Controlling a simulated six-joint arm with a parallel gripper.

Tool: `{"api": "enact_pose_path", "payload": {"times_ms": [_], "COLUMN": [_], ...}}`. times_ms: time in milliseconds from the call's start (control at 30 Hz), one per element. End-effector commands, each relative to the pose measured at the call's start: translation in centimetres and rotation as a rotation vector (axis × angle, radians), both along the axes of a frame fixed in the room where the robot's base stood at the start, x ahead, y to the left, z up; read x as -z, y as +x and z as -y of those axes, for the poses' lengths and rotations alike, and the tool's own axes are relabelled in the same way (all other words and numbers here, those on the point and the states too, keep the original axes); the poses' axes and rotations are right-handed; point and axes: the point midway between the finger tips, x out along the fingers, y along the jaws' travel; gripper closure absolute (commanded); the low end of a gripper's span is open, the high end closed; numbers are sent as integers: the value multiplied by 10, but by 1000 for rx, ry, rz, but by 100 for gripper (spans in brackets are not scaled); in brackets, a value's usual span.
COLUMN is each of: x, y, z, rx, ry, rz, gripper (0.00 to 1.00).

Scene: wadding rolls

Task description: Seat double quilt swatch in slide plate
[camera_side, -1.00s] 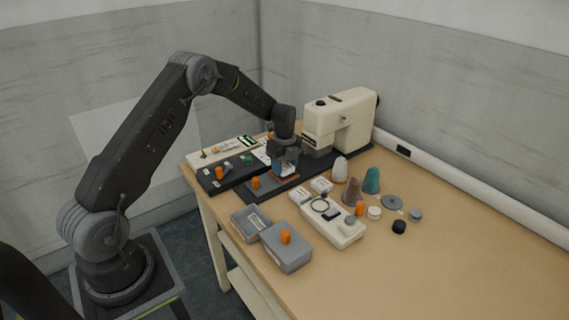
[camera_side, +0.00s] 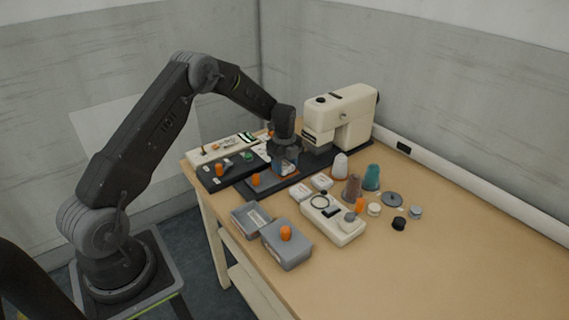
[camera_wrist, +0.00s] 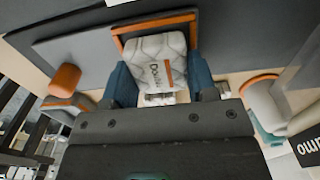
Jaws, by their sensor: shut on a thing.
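The double quilt swatch (camera_wrist: 158,62) is a pale grey quilted pad with the word "Double" and an orange stripe, seen in the wrist view. My gripper (camera_wrist: 161,82) has its blue fingers shut on the swatch's two sides. The slide plate (camera_wrist: 80,45) is a grey plate with an orange-brown frame (camera_wrist: 153,23) and an orange knob (camera_wrist: 65,80). The swatch overlaps the frame in this view; I cannot tell whether it touches or sits inside it. In the side view my gripper (camera_side: 286,164) is low over the slide plate (camera_side: 262,188), hiding most of the swatch.
A cream sewing machine (camera_side: 338,120) stands close behind my gripper. Grey boxes (camera_side: 287,246), a cream device (camera_side: 332,220) and several cones, including a teal one (camera_side: 371,178), stand in front and to the right. The right front of the table (camera_side: 440,265) is clear.

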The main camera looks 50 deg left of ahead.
Motion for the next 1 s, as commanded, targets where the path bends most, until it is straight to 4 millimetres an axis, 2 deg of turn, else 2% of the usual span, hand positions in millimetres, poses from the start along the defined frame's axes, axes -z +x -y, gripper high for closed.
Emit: {"api": "enact_pose_path", "payload": {"times_ms": [167,200,467,633,833,1000], "x": [0,0,0,0,0,0], "y": [0,0,0,0,0,0], "z": [0,0,0,0,0,0], "rx": [0,0,0,0,0,0], "ry": [0,0,0,0,0,0], "rz": [1,0,1,0,0,0], "gripper": [70,44,19,18,0,0]}}
